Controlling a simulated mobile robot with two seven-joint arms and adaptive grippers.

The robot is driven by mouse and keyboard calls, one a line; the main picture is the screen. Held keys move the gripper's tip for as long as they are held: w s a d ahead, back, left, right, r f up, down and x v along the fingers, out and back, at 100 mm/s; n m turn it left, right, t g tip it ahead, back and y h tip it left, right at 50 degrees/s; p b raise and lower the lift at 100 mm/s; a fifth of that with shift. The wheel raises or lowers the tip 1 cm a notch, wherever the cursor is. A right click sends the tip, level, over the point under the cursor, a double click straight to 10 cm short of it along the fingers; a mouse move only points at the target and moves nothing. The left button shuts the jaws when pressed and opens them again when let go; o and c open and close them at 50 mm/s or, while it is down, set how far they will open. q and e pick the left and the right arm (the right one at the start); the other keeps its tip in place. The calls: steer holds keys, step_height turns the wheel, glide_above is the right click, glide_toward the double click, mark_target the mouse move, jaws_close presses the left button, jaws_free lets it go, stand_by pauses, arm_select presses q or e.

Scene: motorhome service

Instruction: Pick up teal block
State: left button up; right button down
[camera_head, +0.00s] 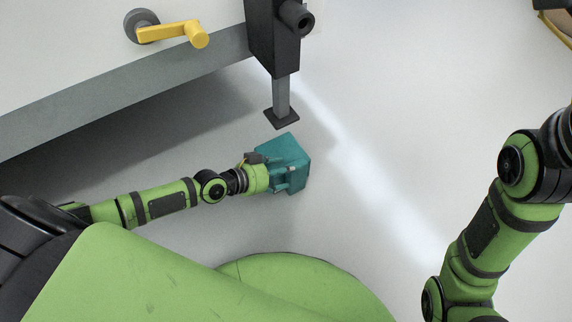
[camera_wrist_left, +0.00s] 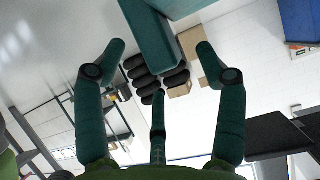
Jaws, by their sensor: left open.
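The teal block (camera_head: 286,158) stands on the pale floor just below a jack foot in the head view. In the left wrist view the block (camera_wrist_left: 150,38) shows at the top, between my outer fingers and beyond their tips. My left gripper (camera_head: 284,184) overlaps the block's near lower side in the head view, with its fingers hard to pick out against it. In the left wrist view my left gripper (camera_wrist_left: 158,50) is open, its fingers spread wide. Whether any finger touches the block cannot be told. My right arm shows at the right, but its gripper is out of frame.
A dark jack leg with a square foot (camera_head: 281,117) stands close behind the block. The vehicle's grey lower edge (camera_head: 120,105) runs across the upper left, with a yellow crank handle (camera_head: 180,33) above it. The floor right of the block is clear.

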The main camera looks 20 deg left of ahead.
arm_select(q)
steer(key=b+x, duration=0.1)
steer(key=x, duration=0.4)
steer(key=shift+d+r+b, duration=0.15)
steer(key=shift+d+b, duration=0.1)
steer(key=shift+b, duration=0.05)
jaws_close()
steer(key=shift+r, duration=0.1)
